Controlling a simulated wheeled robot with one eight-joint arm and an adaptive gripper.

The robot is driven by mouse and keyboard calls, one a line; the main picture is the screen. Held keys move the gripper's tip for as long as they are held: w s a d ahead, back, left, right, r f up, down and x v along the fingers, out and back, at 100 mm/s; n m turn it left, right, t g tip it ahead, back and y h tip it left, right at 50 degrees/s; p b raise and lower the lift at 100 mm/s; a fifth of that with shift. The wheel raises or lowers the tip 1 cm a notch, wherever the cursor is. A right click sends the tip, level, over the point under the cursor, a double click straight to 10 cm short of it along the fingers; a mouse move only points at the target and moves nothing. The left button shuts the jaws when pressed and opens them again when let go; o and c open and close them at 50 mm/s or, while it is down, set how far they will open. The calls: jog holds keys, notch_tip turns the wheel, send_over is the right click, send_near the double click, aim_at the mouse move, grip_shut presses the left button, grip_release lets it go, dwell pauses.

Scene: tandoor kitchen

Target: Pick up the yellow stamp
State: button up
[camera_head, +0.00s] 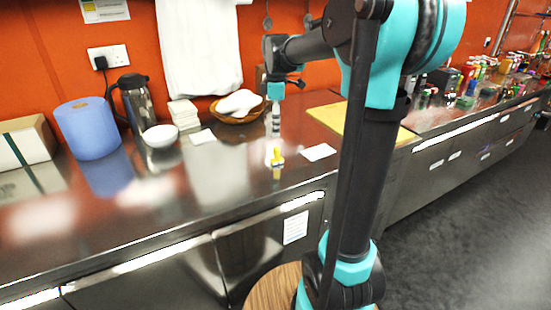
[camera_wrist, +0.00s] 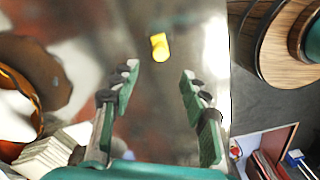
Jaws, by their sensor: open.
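The yellow stamp (camera_head: 277,157) stands on the steel counter (camera_head: 225,180) near its front edge, in the middle of the head view. In the wrist view the stamp (camera_wrist: 159,47) shows beyond the fingertips, near the top centre. My gripper (camera_wrist: 157,80) is open and empty, its two fingers spread to the left and right of the stamp's line. In the head view my gripper (camera_head: 275,125) points down above the counter, behind the stamp, and looks apart from it. The stamp's underside is hidden.
A basket (camera_head: 236,117) with white cloths, napkins (camera_head: 184,113), a white bowl (camera_head: 160,136), a flask (camera_head: 135,102) and a blue paper roll (camera_head: 87,128) stand to the left. A cutting board (camera_head: 345,120) lies to the right. White cards lie near the stamp.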

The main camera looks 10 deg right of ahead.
aim_at(277, 148)
notch_tip(277, 148, down, 10)
jog(key=shift+d+r, duration=0.1)
dwell(0.4)
grip_shut()
dwell(0.3)
